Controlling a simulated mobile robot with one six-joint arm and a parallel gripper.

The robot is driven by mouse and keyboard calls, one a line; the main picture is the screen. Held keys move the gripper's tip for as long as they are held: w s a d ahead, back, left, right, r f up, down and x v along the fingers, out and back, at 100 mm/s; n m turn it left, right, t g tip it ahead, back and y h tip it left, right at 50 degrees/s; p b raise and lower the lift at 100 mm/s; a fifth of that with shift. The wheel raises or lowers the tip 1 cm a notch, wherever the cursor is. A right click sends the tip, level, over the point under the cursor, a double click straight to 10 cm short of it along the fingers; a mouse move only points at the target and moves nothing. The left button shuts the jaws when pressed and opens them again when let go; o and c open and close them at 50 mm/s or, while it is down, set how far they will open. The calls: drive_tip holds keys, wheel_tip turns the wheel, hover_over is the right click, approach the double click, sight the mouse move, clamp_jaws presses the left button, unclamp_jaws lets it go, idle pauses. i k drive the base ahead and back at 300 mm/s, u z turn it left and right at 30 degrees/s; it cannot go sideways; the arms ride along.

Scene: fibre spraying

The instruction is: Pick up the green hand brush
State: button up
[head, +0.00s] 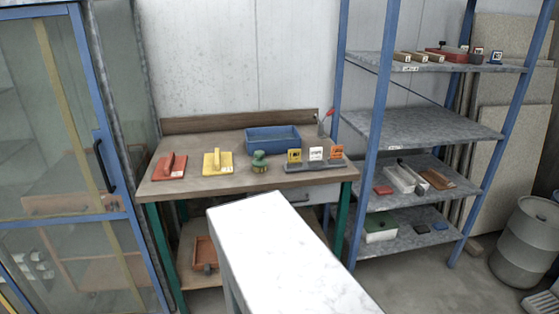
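The green hand brush (260,158) stands on the wooden workbench (222,182), near the middle of its top. It has a rounded green grip, and its lower edge looks yellowish-brown, too small to make out clearly. It stands in front of the blue tray, with the yellow float to its left and a grey holder to its right. Nothing covers it in the head view. My gripper is not in view.
A red float (171,168) and a yellow float (217,162) lie left of the brush. The blue tray (272,139) is behind it; the grey holder (314,166) carries small boxes. A long white surface (275,245) fills the foreground. A blue-framed shelf (420,128) stands right.

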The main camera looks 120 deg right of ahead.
sight(260, 163)
drive_tip(key=u, duration=0.15)
drive_tip(key=k, duration=0.75)
drive_tip(key=z, duration=2.35)
drive_tip(key=i, duration=0.95)
drive_tip(key=z, duration=0.15)
